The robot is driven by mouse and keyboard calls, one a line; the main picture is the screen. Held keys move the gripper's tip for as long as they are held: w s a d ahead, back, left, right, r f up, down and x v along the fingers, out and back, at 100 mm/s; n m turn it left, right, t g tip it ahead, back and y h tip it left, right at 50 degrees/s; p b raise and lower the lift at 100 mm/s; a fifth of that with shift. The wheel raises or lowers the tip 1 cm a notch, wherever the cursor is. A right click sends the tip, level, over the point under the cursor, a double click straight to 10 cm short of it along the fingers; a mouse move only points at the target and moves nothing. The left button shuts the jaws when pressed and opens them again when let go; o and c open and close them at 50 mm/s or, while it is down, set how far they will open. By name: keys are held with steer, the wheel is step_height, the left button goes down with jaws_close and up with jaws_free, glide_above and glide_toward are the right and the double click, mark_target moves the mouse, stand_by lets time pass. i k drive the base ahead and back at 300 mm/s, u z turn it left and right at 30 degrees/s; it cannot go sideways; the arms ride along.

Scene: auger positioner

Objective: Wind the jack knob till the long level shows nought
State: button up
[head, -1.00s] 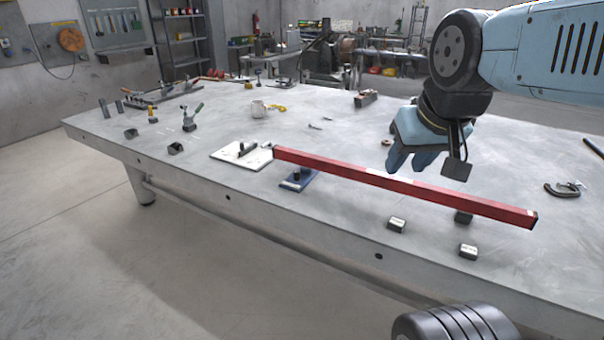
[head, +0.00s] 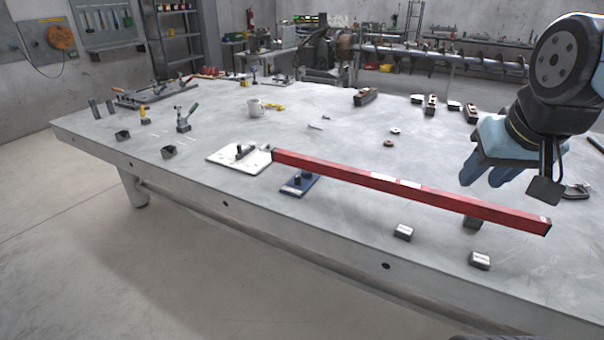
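The long red level (head: 415,191) lies across the steel table, its left end above a blue jack base (head: 300,187) and its right end by a dark block (head: 472,222). A small dark knob (head: 297,178) shows on the blue base, under the level's left part. The level's pale vial window and label are too small to read. My gripper (head: 485,180) hangs above the table behind the level's right half, apart from level and knob. Its blue fingers point down and left with a gap between them, and nothing shows between them.
A white board (head: 240,158) with a dark tool lies left of the blue base. Two loose metal blocks (head: 403,232) sit near the front edge. A mug (head: 255,107), toggle clamps (head: 185,120) and a clamp (head: 577,191) stand elsewhere. The table's middle is mostly clear.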

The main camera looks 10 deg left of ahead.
mark_target(297, 177)
steer(key=z, duration=0.1)
steer(key=i, duration=1)
steer(key=u, duration=0.1)
